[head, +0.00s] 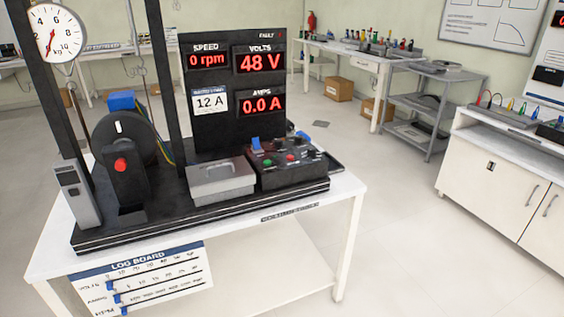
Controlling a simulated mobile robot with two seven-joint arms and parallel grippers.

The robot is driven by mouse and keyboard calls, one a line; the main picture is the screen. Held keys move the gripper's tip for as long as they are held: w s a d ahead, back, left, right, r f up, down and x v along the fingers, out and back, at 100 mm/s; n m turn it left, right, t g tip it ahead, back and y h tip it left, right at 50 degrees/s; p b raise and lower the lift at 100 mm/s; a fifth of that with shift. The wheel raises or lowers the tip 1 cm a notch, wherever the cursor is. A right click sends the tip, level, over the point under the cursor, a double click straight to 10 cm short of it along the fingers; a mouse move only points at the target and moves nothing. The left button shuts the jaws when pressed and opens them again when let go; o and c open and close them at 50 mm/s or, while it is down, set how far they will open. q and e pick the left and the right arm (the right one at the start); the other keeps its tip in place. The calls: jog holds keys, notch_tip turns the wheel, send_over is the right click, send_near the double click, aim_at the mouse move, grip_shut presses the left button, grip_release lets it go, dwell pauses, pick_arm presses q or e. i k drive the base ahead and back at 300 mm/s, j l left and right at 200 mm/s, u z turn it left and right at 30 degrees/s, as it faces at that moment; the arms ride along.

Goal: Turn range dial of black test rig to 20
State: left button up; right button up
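The black test rig (200,213) stands on a white table, with a display panel (222,136) reading 0 rpm, 48 V and 0.0 A. A plate on the panel reads 12 A. A black control box (292,179) sits at the rig's right end, with a blue switch, a red button, a green button and dark knobs. Which knob is the range dial, and where it points, is too small to tell. Neither of my grippers is in view.
A grey lidded box (220,183) sits left of the control box. A black wheel (125,140), a red-buttoned black post (122,182), a grey handheld device (77,194) and a hanging scale (57,33) are farther left. A log board (145,281) hangs below the table's front edge.

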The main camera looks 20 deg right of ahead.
aim_at(277, 143)
jog(key=i+l, duration=0.15)
jog(key=l, duration=0.25)
jog(key=i+l, duration=0.15)
jog(key=l, duration=0.25)
jog(key=i+l, duration=0.15)
jog(key=l, duration=0.25)
jog(key=i+l, duration=0.1)
jog(key=l, duration=0.3)
jog(key=i+l, duration=0.15)
jog(key=l, duration=0.25)
jog(key=z, duration=0.05)
